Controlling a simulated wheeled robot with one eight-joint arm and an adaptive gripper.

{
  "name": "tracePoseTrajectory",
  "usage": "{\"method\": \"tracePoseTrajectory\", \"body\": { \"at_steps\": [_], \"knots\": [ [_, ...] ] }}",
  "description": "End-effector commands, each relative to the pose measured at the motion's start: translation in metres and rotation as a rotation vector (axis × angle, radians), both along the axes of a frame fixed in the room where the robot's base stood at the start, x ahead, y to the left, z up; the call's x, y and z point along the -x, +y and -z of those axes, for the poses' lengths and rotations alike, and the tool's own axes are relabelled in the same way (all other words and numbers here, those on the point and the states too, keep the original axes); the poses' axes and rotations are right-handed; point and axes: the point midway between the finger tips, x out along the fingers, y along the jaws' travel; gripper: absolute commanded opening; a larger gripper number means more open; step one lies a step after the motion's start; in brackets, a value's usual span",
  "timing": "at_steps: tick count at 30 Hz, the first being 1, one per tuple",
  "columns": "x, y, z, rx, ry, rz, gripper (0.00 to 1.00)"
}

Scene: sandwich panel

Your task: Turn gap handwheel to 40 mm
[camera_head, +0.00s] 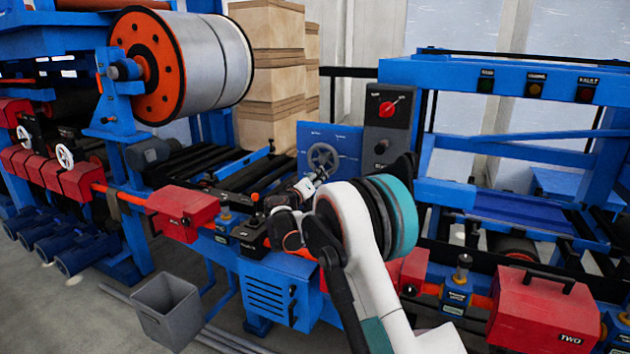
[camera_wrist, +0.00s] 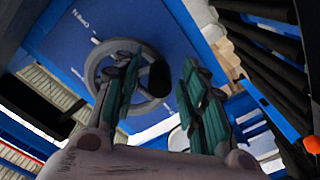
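The gap handwheel (camera_head: 323,157) is a grey spoked wheel on a blue panel (camera_head: 342,138) at the middle of the head view. In the wrist view the handwheel (camera_wrist: 104,76) fills the upper middle, with a dark handle knob (camera_wrist: 159,78) on its right side. My gripper (camera_head: 308,186) is just in front of and below the wheel in the head view. In the wrist view its two green-padded fingers (camera_wrist: 168,90) are apart, with the knob showing in the gap between them. I cannot tell whether a finger touches the wheel. The scale markings on the panel are too small to read.
A grey control box (camera_head: 388,115) with a red rotary switch stands right of the panel. Black rollers (camera_head: 215,165) lie to the left. Red boxes (camera_head: 183,212) line the front of the machine. A grey bin (camera_head: 166,310) stands on the floor.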

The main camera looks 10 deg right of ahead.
Motion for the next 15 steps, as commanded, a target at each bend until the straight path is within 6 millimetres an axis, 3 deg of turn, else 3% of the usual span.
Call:
{"method": "tracePoseTrajectory", "body": {
  "at_steps": [3, 8, 15],
  "knots": [
    [0.0001, 0.0002, -0.0001, 0.000, 0.000, 0.000, 0.34],
    [0.0002, 0.0003, 0.0000, 0.000, 0.000, 0.000, 0.00],
    [0.0004, 0.0001, 0.0002, 0.004, 0.003, 0.000, 0.00]
  ]
}}
